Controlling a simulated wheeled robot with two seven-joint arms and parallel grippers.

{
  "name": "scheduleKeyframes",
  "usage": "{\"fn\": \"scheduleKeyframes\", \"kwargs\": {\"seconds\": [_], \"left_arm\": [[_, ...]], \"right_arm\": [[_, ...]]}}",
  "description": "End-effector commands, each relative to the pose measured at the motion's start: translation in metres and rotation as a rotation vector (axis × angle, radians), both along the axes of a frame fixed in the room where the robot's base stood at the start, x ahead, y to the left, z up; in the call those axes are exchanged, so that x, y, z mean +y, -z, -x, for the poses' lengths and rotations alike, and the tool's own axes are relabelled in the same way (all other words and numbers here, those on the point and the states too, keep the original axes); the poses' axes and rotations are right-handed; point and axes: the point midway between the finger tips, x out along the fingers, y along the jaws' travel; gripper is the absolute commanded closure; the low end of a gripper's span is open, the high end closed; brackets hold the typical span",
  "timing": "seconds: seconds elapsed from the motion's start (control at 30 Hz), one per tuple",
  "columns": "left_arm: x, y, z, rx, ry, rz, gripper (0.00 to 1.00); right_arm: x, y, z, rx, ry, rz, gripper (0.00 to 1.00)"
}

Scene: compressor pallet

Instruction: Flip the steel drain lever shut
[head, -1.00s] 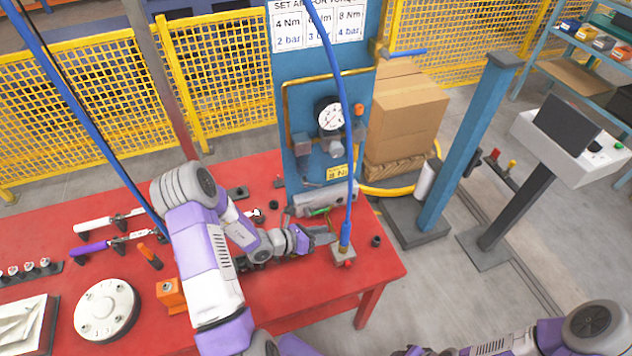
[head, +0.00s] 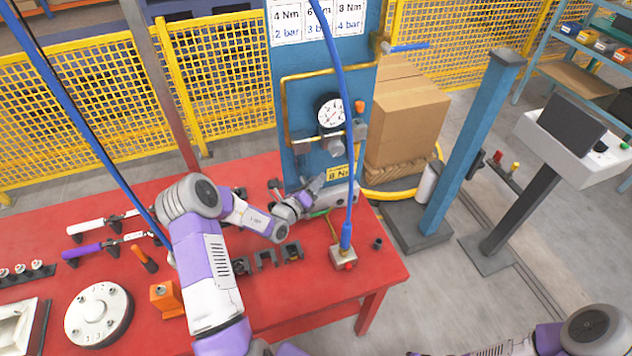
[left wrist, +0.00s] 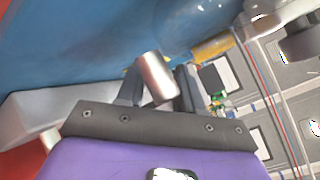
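My left gripper (head: 316,185) is at the foot of the blue panel (head: 290,100), just below the gauge and its fittings. In the left wrist view its two dark fingers (left wrist: 158,68) stand apart. A short, shiny steel cylinder, which looks like the drain lever (left wrist: 157,78), lies tilted between them. Whether the fingers touch it I cannot tell. In the head view the lever cannot be made out clearly near the fingers.
A round gauge (head: 331,113) and brass pipe (head: 285,112) are on the panel. A blue hose (head: 347,170) hangs in front, down to a small box (head: 343,257). Dark brackets (head: 266,258) stand on the red table (head: 290,295); its front right is clear.

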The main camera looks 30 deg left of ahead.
Motion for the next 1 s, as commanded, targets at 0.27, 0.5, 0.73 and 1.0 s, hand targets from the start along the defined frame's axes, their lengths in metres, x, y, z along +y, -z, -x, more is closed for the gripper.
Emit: {"fn": "scheduleKeyframes", "kwargs": {"seconds": [0.27, 0.5, 0.73, 1.0], "left_arm": [[-0.0004, 0.0, -0.0037, 0.0, 0.0, 0.0, 0.64], [-0.0004, -0.0001, -0.0035, 0.0, 0.0, -0.001, 0.95], [0.0004, -0.0012, -0.0037, -0.003, -0.002, -0.002, 1.0], [0.0008, -0.0034, -0.0046, -0.042, -0.003, 0.025, 1.0]], "right_arm": [[0.0, 0.0001, 0.0, 0.0, 0.0, 0.0, 0.57], [0.0001, 0.0002, 0.0, 0.0, 0.0, 0.0, 0.57], [0.0001, 0.0001, 0.0001, 0.0, 0.0, 0.0, 0.57], [0.0001, 0.0033, 0.0, 0.0, 0.0, 0.0, 0.57]]}}
